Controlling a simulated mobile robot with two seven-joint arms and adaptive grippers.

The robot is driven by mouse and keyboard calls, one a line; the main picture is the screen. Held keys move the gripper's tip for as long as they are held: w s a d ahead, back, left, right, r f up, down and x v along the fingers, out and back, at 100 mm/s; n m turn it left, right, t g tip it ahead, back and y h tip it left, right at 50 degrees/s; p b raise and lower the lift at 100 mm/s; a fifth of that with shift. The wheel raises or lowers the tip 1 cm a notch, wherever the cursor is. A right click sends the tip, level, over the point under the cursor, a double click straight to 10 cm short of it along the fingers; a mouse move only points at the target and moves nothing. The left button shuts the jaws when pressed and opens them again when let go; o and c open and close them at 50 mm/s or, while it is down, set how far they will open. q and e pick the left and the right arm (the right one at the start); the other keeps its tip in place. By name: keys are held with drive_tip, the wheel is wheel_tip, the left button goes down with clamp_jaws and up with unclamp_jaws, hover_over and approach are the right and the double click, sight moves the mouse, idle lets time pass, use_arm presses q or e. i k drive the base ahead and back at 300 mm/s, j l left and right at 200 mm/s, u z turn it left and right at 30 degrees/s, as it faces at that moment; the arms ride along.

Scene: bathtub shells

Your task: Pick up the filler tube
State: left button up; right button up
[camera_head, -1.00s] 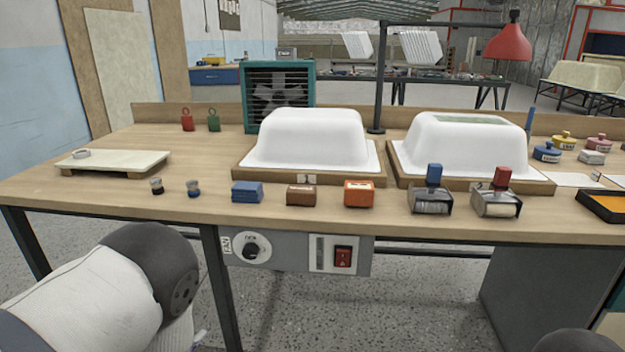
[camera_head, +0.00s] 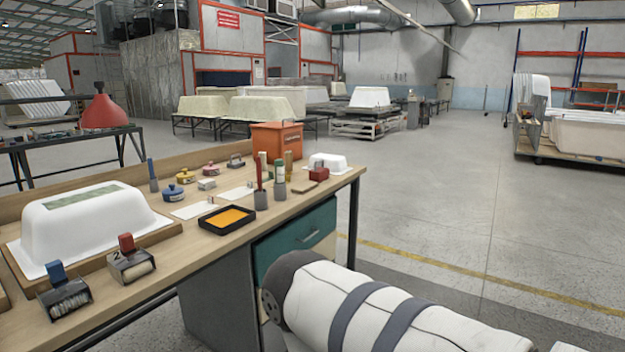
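A small upright white tube with green bands (camera_head: 279,173) stands near the right end of the workbench (camera_head: 335,186). It may be the filler tube, but its label is too small to read. A pale green upright item (camera_head: 263,166) and a tan one (camera_head: 288,163) stand close to it. A red-handled tool in a grey cup (camera_head: 260,196) is just in front, to the left. Neither of my grippers is in view. Only a white part of my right arm shows at the bottom, in front of the bench.
A black tray with an orange pad (camera_head: 227,219) lies in front of the cups. A large white shell (camera_head: 88,222) fills the left. Open floor lies right.

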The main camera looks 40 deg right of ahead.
sight(279, 178)
drive_tip(key=z, duration=1.15)
